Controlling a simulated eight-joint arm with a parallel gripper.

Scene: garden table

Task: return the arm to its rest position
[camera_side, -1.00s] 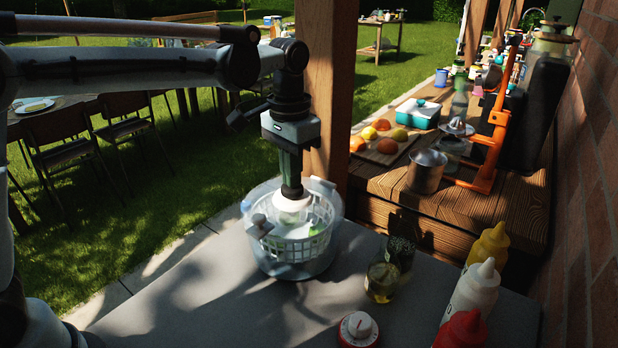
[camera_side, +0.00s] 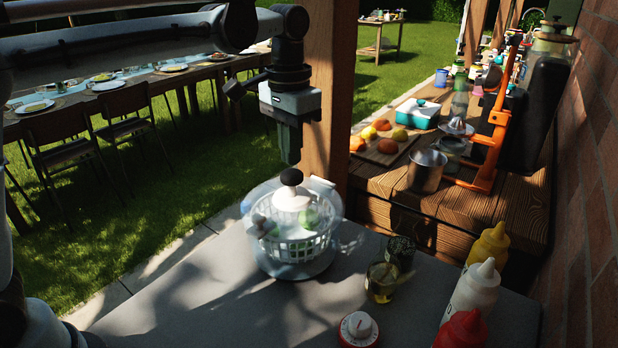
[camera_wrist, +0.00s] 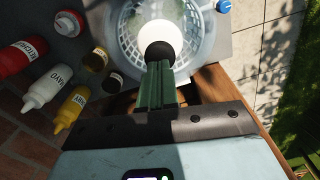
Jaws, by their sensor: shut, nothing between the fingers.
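My gripper (camera_side: 289,158) hangs fingers-down above the salad spinner, shut and empty. In the wrist view my gripper's green fingers (camera_wrist: 157,68) are together, in line with the spinner's black knob. The salad spinner (camera_side: 290,262) stands on the grey table, with a clear bowl and a white basket. Its white plunger with a black knob (camera_side: 291,177) stands upright at the top, a small gap below the fingertips. Something green shows inside the basket. The spinner also fills the top of the wrist view (camera_wrist: 207,48).
Two small glass jars (camera_side: 382,280) stand right of the spinner. A red-and-white timer (camera_side: 358,328) and red, white (camera_side: 471,292) and yellow squeeze bottles are at the front right. A wooden post (camera_side: 328,90) rises close behind my gripper. A counter with a metal pot (camera_side: 426,170) lies right.

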